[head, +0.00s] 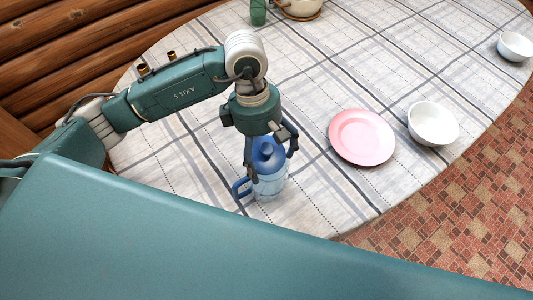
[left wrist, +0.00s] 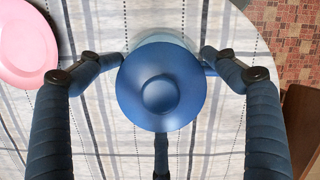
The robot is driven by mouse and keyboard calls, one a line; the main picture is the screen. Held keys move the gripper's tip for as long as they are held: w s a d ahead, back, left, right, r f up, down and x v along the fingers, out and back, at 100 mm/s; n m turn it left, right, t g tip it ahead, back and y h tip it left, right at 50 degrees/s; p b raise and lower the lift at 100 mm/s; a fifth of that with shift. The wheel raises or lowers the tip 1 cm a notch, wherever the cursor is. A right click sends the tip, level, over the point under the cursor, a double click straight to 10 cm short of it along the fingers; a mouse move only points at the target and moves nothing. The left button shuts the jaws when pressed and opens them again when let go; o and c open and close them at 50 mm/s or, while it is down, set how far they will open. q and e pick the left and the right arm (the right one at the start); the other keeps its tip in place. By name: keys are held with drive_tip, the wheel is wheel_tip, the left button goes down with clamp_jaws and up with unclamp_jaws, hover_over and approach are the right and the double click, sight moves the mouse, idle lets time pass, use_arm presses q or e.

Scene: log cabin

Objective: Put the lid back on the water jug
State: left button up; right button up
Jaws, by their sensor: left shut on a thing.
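The blue lid (head: 266,152) with a round knob is at the top of the clear blue water jug (head: 270,184). The jug stands upright near the table's front edge, its blue handle to the left. My left gripper (head: 271,146) points down with its fingers around the lid and is shut on it. In the left wrist view the lid (left wrist: 161,95) sits between the fingers (left wrist: 161,62), and the jug's pale rim (left wrist: 165,38) shows past its upper edge. I cannot tell whether the lid is seated or just above the mouth. My right gripper is not in view.
On the checked tablecloth (head: 330,215), a pink plate (head: 362,137) and a white bowl (head: 433,124) stand right of the jug. Another bowl (head: 515,46) is far right. A green cup (head: 258,12) and a pot (head: 299,8) are at the back.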

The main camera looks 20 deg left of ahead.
sight(266, 152)
use_arm(q)
drive_tip(key=shift+o, duration=0.3)
drive_tip(key=shift+s+a+f+b, duration=0.1)
drive_tip(key=shift+s+f+b, duration=0.4)
drive_tip(key=shift+s+f, duration=0.2)
drive_tip(key=shift+r, duration=0.1)
drive_tip(key=o, duration=1.2)
drive_tip(key=shift+d+p+v, duration=0.15)
drive_tip(key=shift+p+v, duration=0.3)
drive_tip(key=shift+v, duration=0.45)
drive_tip(key=shift+d+p+v, duration=0.15)
drive_tip(key=shift+p+v, duration=0.3)
drive_tip(key=shift+v, duration=0.5)
drive_tip(key=shift+d+r+p, duration=0.1)
drive_tip(key=shift+r+p, duration=0.65)
drive_tip(key=shift+r, duration=1.2)
clamp_jaws()
